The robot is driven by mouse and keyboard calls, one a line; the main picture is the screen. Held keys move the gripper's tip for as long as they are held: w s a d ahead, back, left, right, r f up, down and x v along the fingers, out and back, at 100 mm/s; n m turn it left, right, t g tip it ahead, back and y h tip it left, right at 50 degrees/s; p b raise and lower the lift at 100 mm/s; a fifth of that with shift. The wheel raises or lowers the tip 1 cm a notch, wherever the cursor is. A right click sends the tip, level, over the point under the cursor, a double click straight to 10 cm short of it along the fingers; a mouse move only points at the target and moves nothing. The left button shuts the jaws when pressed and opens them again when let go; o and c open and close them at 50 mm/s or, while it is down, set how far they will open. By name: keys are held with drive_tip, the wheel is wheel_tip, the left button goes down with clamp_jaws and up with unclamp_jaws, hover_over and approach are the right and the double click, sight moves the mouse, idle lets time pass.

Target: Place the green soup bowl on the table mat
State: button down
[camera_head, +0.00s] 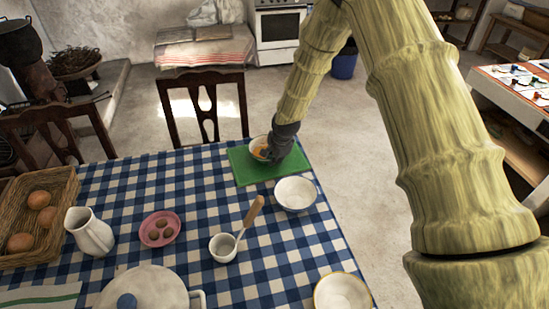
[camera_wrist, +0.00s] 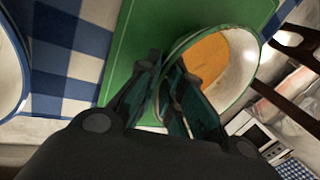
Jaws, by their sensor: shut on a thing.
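The soup bowl (camera_head: 254,141) is white with a green rim and holds orange soup; it also shows in the wrist view (camera_wrist: 243,62). My gripper (camera_head: 269,153) is shut on the bowl's near rim, one finger inside and one outside, as the wrist view (camera_wrist: 166,82) shows. The green table mat (camera_head: 296,164) lies flat at the far right of the checked table, and it also shows in the wrist view (camera_wrist: 135,38). The bowl is at the mat's far part. I cannot tell whether it touches the mat, and my gripper hides part of it.
A white bowl (camera_head: 295,194) stands just in front of the mat. A chair (camera_head: 204,105) is behind the table.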

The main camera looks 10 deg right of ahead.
drive_tip(key=c, duration=1.6)
unclamp_jaws()
drive_tip(key=shift+o, duration=0.2)
drive_tip(key=b+v, duration=0.2)
drive_tip(key=v, duration=1)
